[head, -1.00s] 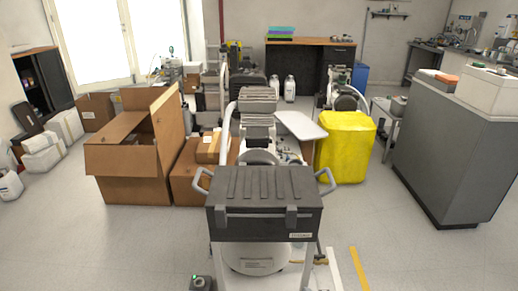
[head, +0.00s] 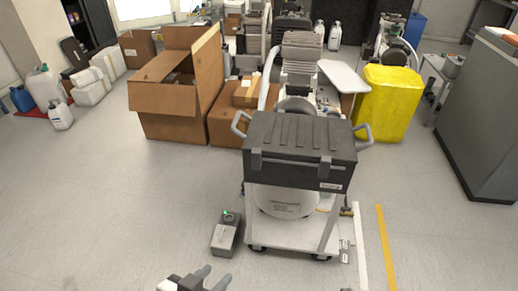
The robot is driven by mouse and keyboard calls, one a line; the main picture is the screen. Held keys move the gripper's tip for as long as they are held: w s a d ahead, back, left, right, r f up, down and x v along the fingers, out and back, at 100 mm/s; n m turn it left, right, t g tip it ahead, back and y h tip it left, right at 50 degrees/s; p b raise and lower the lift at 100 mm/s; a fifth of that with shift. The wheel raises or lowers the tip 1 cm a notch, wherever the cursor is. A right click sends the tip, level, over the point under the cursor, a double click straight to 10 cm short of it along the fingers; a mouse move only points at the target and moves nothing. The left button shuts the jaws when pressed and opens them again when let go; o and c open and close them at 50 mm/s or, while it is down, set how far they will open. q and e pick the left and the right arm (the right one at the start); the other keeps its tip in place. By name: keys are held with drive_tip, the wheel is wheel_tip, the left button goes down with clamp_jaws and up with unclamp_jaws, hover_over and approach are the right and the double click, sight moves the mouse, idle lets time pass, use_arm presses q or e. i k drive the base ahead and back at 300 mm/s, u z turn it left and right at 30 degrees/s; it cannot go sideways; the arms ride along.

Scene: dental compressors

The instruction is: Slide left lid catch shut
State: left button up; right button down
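A black case with a ribbed lid (head: 300,133) stands on a white wheeled cart (head: 290,233), and the lid looks down. Two dark catches sit on its front: the left lid catch (head: 255,162) and the right lid catch (head: 325,166). The picture is too coarse to tell whether either catch is fully shut. Grey handles stick out at both ends of the case. My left gripper (head: 213,277) enters at the bottom edge, its two grey fingers apart and nothing seen between them. It is well below and left of the case, touching nothing visible. My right gripper is out of view.
A small grey box with a green light (head: 226,232) stands on the floor left of the cart. Open cardboard boxes (head: 180,95) stand behind left, and a yellow bin (head: 388,103) behind right. A grey cabinet (head: 485,115) is far right.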

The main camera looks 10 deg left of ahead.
sight(257, 158)
drive_tip(key=u, duration=1.05)
drive_tip(key=k, duration=0.15)
drive_tip(key=z, duration=1.05)
drive_tip(key=i, duration=0.5)
drive_tip(key=u, duration=0.05)
